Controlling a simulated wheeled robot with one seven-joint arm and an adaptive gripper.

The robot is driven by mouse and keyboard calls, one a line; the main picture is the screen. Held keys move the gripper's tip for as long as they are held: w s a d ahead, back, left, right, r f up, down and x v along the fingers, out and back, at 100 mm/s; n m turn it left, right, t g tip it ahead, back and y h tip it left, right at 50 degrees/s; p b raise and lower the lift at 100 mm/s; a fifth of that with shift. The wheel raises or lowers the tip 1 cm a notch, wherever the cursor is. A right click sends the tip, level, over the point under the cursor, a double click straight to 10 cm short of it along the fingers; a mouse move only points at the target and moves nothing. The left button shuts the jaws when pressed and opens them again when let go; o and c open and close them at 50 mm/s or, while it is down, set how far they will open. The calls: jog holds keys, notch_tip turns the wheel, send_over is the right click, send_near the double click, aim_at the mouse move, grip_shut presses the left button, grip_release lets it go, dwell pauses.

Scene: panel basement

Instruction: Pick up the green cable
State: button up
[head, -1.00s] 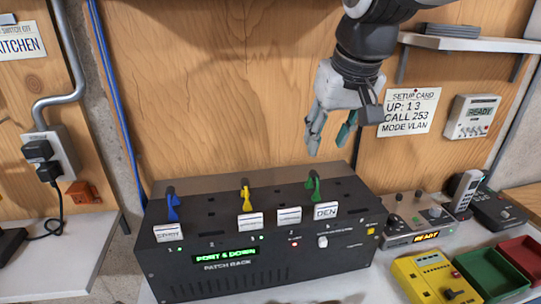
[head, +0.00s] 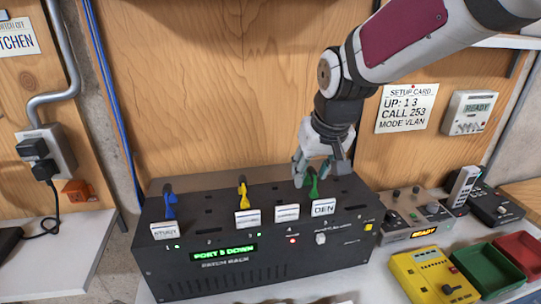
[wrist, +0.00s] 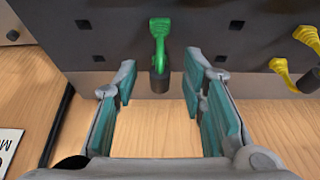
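The green cable (head: 313,183) stands up from the top of the black patch rack (head: 200,268), behind the white DEN label (head: 323,207). In the wrist view the green cable (wrist: 159,45) ends in a dark part and lies just beyond the fingertips, centred in the gap. My gripper (head: 312,170) is right above and behind it in the head view. The head view hides part of the cable's far side.
A blue cable (head: 170,201) and a yellow cable (head: 242,191) stand on the same rack to the left. White label tags line its front edge. A grey console (head: 415,215), a yellow box (head: 425,278) and green and red trays are at right. The wooden panel is behind.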

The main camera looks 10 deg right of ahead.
grip_shut()
jog(key=shift+r, duration=0.15)
